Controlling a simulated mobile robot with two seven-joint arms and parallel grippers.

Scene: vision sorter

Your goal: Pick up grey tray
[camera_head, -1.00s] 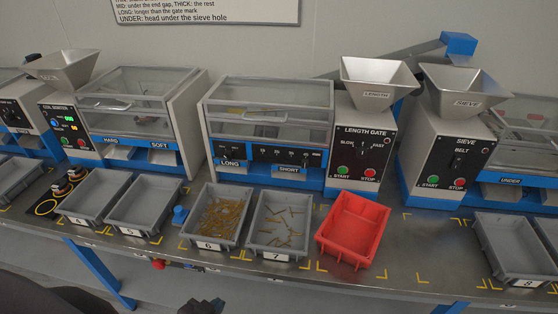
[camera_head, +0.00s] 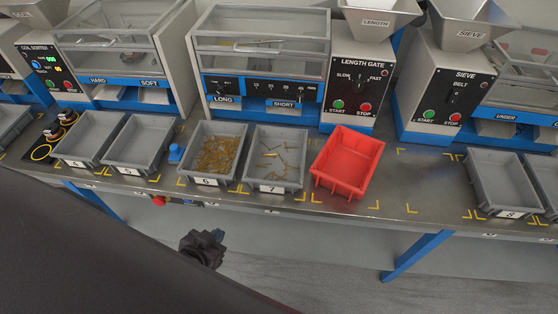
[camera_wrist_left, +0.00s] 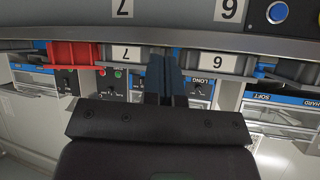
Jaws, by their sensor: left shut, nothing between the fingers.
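Several grey trays stand along the front of the bench. Grey tray 6 (camera_head: 241,168) holds many small brass-coloured pieces, and grey tray 7 (camera_head: 276,188) holds a few long thin ones. Grey tray 5 (camera_head: 137,156), the grey tray left of it (camera_head: 88,151) and grey tray 8 (camera_head: 507,190) look empty. My left gripper (camera_head: 203,250) is shut and empty, in front of the bench edge and apart from all trays. In the left wrist view its fingers (camera_wrist_left: 166,78) are together, with upside-down trays 7 (camera_wrist_left: 126,54) and 6 (camera_wrist_left: 212,62) beyond. My right gripper is out of view.
A red tray (camera_head: 344,163) stands right of tray 7. Bare bench with yellow corner marks (camera_head: 415,180) lies between it and tray 8. Machines, including the length gate (camera_head: 358,80), stand behind.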

